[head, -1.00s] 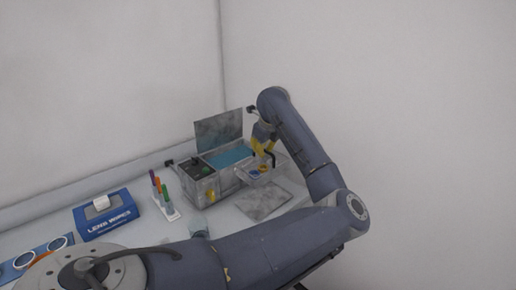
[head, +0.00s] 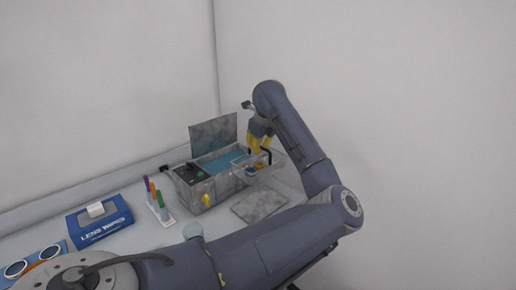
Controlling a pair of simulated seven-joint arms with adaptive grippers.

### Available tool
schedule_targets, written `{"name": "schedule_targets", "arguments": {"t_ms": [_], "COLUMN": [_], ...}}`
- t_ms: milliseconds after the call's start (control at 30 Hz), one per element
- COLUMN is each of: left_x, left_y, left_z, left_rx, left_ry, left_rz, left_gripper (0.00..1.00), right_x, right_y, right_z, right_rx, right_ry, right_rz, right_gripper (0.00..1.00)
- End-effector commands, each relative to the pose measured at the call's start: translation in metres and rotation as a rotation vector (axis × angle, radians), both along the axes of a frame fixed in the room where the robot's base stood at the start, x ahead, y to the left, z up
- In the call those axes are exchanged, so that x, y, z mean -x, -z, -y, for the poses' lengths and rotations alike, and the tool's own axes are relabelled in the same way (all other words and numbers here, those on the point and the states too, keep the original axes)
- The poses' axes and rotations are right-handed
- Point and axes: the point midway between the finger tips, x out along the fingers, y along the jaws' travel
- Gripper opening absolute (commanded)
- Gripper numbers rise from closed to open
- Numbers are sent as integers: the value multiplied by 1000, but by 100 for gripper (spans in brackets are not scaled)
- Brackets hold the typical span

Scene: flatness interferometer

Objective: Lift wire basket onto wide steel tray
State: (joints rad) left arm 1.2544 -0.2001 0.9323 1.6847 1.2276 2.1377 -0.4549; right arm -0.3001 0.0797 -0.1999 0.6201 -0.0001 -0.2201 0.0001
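The wire basket (head: 267,171) is a small pale, see-through box with a dark handle and a small blue and yellow item inside. It hangs at the front right of the open tank, above the work surface. My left gripper (head: 260,150), with yellow fingers, is over the basket and appears shut on its handle; the exact grip is too small to see clearly. The wide steel tray (head: 260,205) is a flat mottled grey plate on the bench, below and in front of the basket. My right gripper is not in view.
The tank (head: 205,190) has blue liquid, a raised grey lid (head: 213,134) and a dark control panel. A rack of colored pens (head: 158,203), a blue lens wipes box (head: 100,219) and a blue holder with round items (head: 32,264) stand left.

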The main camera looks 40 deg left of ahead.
Motion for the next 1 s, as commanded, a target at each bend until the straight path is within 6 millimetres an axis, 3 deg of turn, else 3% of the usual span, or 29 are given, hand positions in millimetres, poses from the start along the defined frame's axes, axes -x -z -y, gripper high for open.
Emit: {"name": "schedule_targets", "arguments": {"t_ms": [367, 1000], "left_x": [-7, -7], "left_y": [5, 45], "left_z": [-2, -2], "left_rx": [-2, -1], "left_ry": [-6, -6], "left_rz": [-6, -6], "left_gripper": [0, 0], "right_x": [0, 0], "right_y": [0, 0], "right_z": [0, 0], "right_rx": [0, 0], "right_ry": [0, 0], "right_rz": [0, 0], "right_gripper": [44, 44]}}
